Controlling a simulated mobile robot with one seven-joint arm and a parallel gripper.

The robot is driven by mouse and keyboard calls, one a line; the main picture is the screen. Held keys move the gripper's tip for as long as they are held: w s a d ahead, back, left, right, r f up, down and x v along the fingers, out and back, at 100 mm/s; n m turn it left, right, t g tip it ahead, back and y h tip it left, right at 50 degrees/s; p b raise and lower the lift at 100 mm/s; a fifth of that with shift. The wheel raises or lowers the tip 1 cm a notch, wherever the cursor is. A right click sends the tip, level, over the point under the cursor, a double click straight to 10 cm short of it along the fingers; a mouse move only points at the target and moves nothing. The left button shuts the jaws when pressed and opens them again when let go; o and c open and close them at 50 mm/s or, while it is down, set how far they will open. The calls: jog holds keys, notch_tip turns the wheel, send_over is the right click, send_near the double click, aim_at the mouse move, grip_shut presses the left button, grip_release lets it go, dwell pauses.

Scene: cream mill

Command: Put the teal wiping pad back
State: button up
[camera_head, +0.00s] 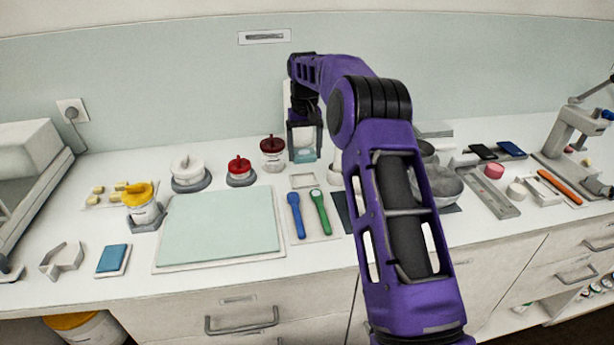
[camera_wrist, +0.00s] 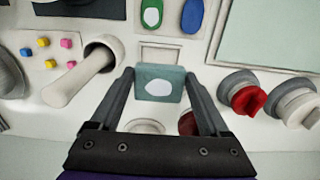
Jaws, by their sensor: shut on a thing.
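The teal wiping pad (camera_head: 305,154) is between the fingers of my gripper (camera_head: 304,145), near the back of the counter. In the wrist view the teal pad (camera_wrist: 150,78), with a pale oval on its face, sits between both fingertips of my gripper (camera_wrist: 158,84), which is shut on it. A shallow square outlined holder (camera_head: 303,180) lies empty just in front of the pad. The holder also shows in the wrist view (camera_wrist: 160,54), partly hidden behind the pad. I cannot tell how high the pad is above the counter.
Red-lidded jars (camera_head: 240,168) stand left of my gripper. A blue spoon (camera_head: 296,214) and a green spoon (camera_head: 320,211) lie in front of the holder. A pestle (camera_wrist: 80,75) and grey bowls (camera_head: 440,183) are close by. A pale green mat (camera_head: 220,225) is clear.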

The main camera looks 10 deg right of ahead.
aim_at(305, 183)
notch_tip(305, 183, down, 7)
jog(key=shift+f, duration=0.15)
dwell(0.4)
jog(key=shift+f, duration=0.15)
jog(key=o, duration=1.2)
jog(key=shift+c, duration=0.2)
notch_tip(305, 183, up, 12)
jog(key=shift+r, duration=0.2)
